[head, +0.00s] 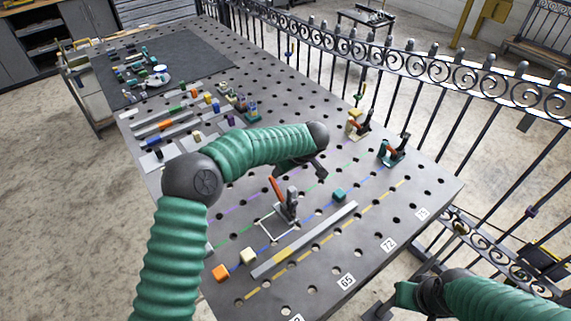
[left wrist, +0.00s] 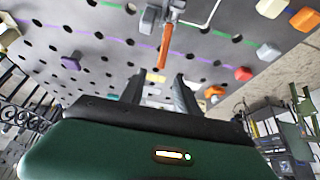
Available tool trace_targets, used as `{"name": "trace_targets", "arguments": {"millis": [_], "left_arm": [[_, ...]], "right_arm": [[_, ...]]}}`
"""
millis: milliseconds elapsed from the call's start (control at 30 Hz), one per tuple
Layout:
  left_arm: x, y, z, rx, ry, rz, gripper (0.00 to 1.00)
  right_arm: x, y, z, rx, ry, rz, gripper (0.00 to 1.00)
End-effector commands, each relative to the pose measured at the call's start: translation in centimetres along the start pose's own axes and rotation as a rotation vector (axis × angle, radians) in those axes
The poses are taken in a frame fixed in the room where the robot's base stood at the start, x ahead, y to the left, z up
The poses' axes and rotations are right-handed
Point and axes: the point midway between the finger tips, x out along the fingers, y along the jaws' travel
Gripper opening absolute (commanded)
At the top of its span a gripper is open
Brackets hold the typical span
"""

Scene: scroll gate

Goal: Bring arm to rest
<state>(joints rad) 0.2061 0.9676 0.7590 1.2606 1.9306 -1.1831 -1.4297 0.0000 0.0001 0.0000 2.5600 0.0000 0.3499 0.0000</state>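My left arm reaches over the perforated table (head: 430,183) in the head view, its left gripper (head: 314,170) above the table behind the toggle clamp. In the left wrist view the two fingers of the left gripper (left wrist: 160,82) stand apart with nothing seen between them. The clamp (head: 287,205) with its orange handle shows beyond the fingertips in the wrist view (left wrist: 163,50). My right gripper (head: 405,296) is low at the bottom right, beyond the table's front right edge. Its fingers are dark and too unclear to tell whether they are apart.
A grey bar (head: 305,240), an orange block (head: 221,273), a cream block (head: 248,256) and a teal block (head: 339,195) lie on the table. Two more clamps (head: 358,124) (head: 393,150) stand near the back right edge. A black iron fence (head: 420,66) runs along that side.

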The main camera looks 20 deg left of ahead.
Motion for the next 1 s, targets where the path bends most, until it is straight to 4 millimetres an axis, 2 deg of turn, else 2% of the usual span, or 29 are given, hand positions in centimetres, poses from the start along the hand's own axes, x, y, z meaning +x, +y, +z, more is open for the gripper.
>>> {"name": "trace_targets", "arguments": {"millis": [167,267,333,400,467,500,567,667,700,767,800,900,1000], "left_arm": [[0.0,0.1,-0.1,0.001,0.007,0.004,0.38],[-0.7,0.8,-1.6,0.015,0.103,0.059,0.38],[-2.1,2.1,-3.5,0.049,0.238,0.162,0.38],[-4.5,3.7,-4.9,0.123,0.374,0.313,0.38],[-6.7,4.7,-4.6,0.223,0.444,0.450,0.38],[-7.7,4.7,-3.6,0.300,0.456,0.526,0.38],[-8.6,3.6,-1.1,0.422,0.425,0.611,0.38],[-8.2,-1.5,4.5,0.612,0.277,0.653,0.38],[-7.7,-4.0,6.4,0.664,0.209,0.640,0.38],[-6.9,-8.0,9.0,0.725,0.108,0.602,0.38],[-6.4,-10.8,10.6,0.757,0.044,0.567,0.38],[-5.5,-17.4,13.8,0.810,-0.095,0.472,0.38],[-5.0,-22.3,15.7,0.835,-0.190,0.390,0.38]], "right_arm": [[0.0,0.0,0.0,0.000,0.000,0.000,0.36],[0.2,0.0,0.1,0.000,0.000,0.000,0.36],[0.5,0.0,0.1,0.000,0.000,0.000,0.36],[0.8,0.0,0.2,0.000,0.000,0.000,0.36],[1.2,0.0,0.3,0.000,0.000,0.000,0.36],[1.4,0.0,0.3,0.000,0.000,0.000,0.36],[1.6,0.0,0.4,0.000,0.000,0.000,0.36],[2.1,0.0,0.5,0.000,0.000,0.000,0.36],[2.2,0.0,0.5,0.000,0.000,0.000,0.36],[2.3,0.0,0.6,0.000,0.000,0.000,0.36],[2.4,0.0,0.6,0.000,0.000,0.000,0.36],[2.6,0.0,0.6,0.000,0.000,0.000,0.36],[2.7,0.0,0.6,0.000,0.000,0.000,0.36]]}}
